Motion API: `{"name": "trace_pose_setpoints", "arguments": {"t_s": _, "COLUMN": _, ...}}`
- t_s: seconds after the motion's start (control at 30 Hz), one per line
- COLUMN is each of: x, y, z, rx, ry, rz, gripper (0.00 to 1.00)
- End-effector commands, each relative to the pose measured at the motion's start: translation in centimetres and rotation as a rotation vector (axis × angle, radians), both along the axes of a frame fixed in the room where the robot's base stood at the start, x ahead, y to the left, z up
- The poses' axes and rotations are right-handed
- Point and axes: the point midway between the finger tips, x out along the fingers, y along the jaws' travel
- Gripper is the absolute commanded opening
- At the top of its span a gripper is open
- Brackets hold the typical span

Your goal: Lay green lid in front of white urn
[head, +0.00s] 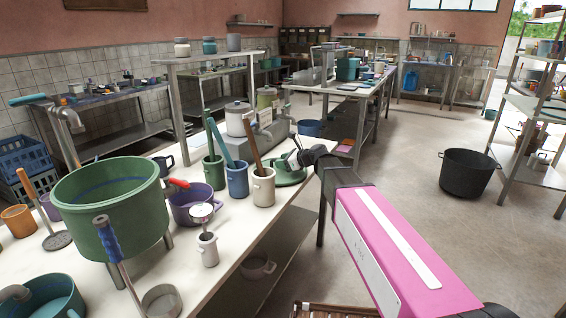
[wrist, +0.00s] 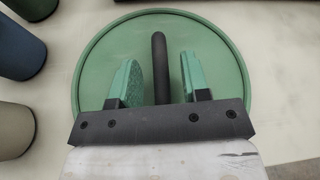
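The round green lid (head: 289,179) lies on the white table, near its right edge, beside the pots of utensils. It fills the upper middle of the wrist view (wrist: 100,75), with its dark bar handle (wrist: 160,60) upright in the centre. My gripper (head: 295,160) is over the lid. In the wrist view my gripper (wrist: 162,75) is open, one green-padded finger on each side of the handle, with gaps showing on both sides. The white urn (head: 239,120) stands farther back on the table, behind the utensil pots.
A green urn (head: 267,98) stands beside the white urn. A cream pot (head: 263,188), a blue pot (head: 237,181) and a green pot (head: 214,173) hold utensils left of the lid. A large green pot (head: 115,205) stands at the front left. Floor lies beyond the table's right edge.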

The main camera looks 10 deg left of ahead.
Motion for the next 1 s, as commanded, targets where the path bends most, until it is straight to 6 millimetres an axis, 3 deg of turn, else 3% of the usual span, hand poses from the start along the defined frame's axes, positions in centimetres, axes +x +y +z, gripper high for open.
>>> {"name": "trace_pose_setpoints", "arguments": {"t_s": 0.27, "x": -0.6, "y": -1.2, "z": 0.6, "rx": 0.001, "ry": -0.001, "rz": -0.002, "gripper": 0.43}}
{"name": "trace_pose_setpoints", "arguments": {"t_s": 0.7, "x": -3.7, "y": -8.1, "z": 3.6, "rx": 0.001, "ry": -0.002, "rz": -0.003, "gripper": 0.43}}
{"name": "trace_pose_setpoints", "arguments": {"t_s": 1.0, "x": -4.4, "y": -10.1, "z": 4.5, "rx": 0.0, "ry": 0.0, "rz": -0.001, "gripper": 0.43}}
